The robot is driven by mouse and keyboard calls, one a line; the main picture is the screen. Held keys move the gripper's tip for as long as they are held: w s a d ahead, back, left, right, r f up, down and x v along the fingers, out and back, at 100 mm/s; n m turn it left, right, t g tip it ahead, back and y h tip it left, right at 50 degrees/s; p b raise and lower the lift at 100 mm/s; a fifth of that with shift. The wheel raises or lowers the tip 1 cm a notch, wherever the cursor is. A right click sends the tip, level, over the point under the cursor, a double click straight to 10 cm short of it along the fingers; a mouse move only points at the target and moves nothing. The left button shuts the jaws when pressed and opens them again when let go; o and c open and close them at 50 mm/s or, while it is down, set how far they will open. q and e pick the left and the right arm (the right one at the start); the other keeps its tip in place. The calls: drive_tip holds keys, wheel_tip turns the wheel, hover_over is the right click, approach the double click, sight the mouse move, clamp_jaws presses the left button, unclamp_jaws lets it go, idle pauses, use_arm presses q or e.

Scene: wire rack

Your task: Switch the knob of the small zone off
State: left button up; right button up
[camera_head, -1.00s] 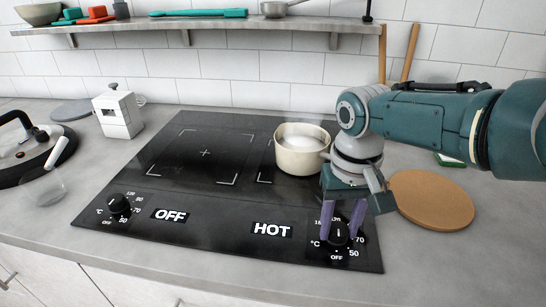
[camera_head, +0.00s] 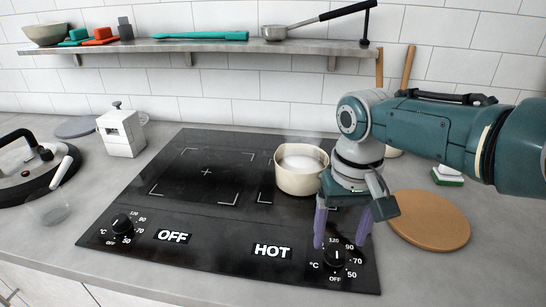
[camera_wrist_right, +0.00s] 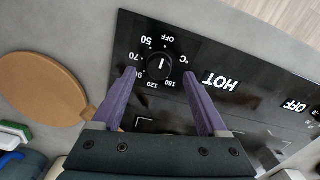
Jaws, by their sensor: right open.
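The small zone's knob (camera_head: 336,257) is a round black dial at the front right of the black cooktop (camera_head: 215,222). It also shows in the right wrist view (camera_wrist_right: 159,67). Its white line runs along the OFF–120 direction; I cannot tell which end is the pointer. The label beside it reads HOT (camera_head: 272,251). My right gripper (camera_head: 341,240) is open, with purple fingers above and behind the knob, apart from it. In the wrist view its fingertips (camera_wrist_right: 160,73) stand either side of the knob. My left gripper is out of view.
A cream pot (camera_head: 301,180) sits on the small zone, close to my right gripper. The large zone's knob (camera_head: 123,223) is at the front left, with an OFF label (camera_head: 173,236). A round wooden board (camera_head: 430,220) lies to the right. A shelf (camera_head: 215,52) crosses the back wall.

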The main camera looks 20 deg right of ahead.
sight(337, 252)
wheel_tip(337, 252, up, 5)
drive_tip(key=shift+r+p, duration=0.15)
drive_tip(key=shift+p, duration=0.7)
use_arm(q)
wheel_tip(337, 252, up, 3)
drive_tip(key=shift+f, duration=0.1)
use_arm(e)
drive_tip(key=shift+r, duration=0.5)
drive_tip(key=shift+s, duration=0.1)
